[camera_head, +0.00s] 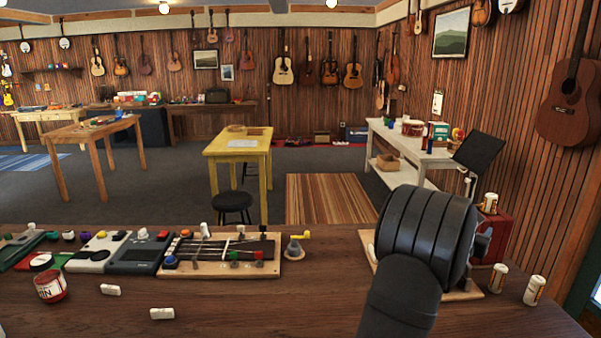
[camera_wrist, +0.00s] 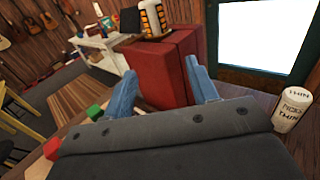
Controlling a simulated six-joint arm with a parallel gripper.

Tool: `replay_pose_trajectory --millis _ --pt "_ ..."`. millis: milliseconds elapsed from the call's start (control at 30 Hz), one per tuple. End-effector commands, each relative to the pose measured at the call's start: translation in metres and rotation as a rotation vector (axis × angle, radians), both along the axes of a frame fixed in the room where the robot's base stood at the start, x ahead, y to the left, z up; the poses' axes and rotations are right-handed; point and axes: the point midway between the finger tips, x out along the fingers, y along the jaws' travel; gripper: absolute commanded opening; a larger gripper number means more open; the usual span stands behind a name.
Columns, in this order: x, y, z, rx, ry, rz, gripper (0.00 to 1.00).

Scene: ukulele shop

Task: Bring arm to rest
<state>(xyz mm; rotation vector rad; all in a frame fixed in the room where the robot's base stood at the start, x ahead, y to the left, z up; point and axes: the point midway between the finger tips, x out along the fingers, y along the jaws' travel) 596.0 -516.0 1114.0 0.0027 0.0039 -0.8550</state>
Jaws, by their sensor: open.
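My gripper (camera_wrist: 161,88) shows in the wrist view as two blue fingers standing apart. I see nothing held between them. A red box (camera_wrist: 178,55) stands beyond the fingertips; I cannot tell whether they touch it. In the head view my dark arm rises at the right of the wooden counter (camera_head: 330,300) and hides most of the gripper. The red box (camera_head: 499,232) shows just right of the arm there.
A labelled canister (camera_head: 490,203) sits on the red box. Two more canisters (camera_head: 498,278) (camera_head: 534,290) stand right of my arm. A board with strings and coloured knobs (camera_head: 222,254), a red tin (camera_head: 50,286) and two white blocks (camera_head: 162,313) lie left. The counter's front middle is clear.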

Motion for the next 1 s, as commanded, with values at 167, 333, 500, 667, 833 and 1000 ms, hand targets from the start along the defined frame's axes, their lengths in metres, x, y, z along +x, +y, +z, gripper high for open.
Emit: replay_pose_trajectory --millis 167,333,500,667,833,1000 --pt "0.021 0.03 0.007 -0.001 -0.001 0.05 0.53" --pt "0.039 0.058 0.012 -0.001 -0.002 0.094 0.53" --pt "0.056 0.088 0.018 0.0 -0.001 0.14 0.53" --pt "0.07 0.116 0.023 0.0 -0.001 0.183 0.53" --pt "0.084 0.146 0.029 0.0 -0.002 0.228 0.53" --pt "0.097 0.178 0.034 0.001 -0.002 0.275 0.53"
